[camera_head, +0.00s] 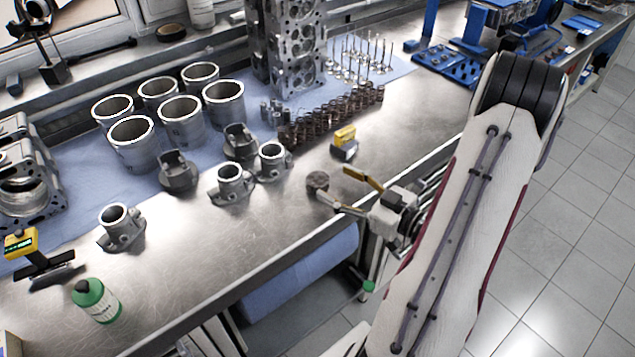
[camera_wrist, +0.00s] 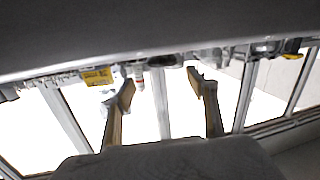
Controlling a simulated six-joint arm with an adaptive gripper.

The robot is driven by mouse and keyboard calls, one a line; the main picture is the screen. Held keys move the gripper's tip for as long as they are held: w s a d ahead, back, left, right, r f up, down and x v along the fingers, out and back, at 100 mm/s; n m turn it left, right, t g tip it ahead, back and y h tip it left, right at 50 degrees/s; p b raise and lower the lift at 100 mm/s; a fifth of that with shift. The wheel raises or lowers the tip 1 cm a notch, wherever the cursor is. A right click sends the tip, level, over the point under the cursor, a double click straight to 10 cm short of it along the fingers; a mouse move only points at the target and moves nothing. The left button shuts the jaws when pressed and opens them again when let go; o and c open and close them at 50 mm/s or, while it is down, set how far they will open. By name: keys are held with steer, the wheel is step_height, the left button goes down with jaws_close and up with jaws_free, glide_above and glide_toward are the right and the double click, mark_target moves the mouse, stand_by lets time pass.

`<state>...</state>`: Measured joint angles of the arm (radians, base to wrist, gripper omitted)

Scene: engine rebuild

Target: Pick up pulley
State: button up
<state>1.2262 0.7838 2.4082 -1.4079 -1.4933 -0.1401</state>
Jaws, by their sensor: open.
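A small dark round piece (camera_head: 317,181) stands near the front edge of the metal bench. It may be the pulley, but I cannot tell for sure. My gripper (camera_head: 334,183) reaches in from the right, its fingers spread and nothing visible between them. One fingertip looks very close to the dark piece; I cannot tell whether they touch. In the wrist view my gripper (camera_wrist: 162,86) also shows two separated fingers, with bright glare between and beyond them.
A yellow-topped block (camera_head: 345,142) sits just behind the gripper. Flanged housings (camera_head: 231,183), springs (camera_head: 320,120) and cylinder liners (camera_head: 132,145) stand to the left and behind. A green-capped bottle (camera_head: 95,300) is at front left. The bench front is mostly bare.

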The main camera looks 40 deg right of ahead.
mark_target(324, 183)
steer(key=shift+s+a+f+m, duration=0.15)
steer(key=shift+s+f+m, duration=0.4)
steer(key=shift+s, duration=0.25)
steer(key=shift+x, duration=1.35)
steer(key=shift+w, duration=0.15)
steer(key=shift+x, duration=2.45)
steer(key=c, duration=1.5)
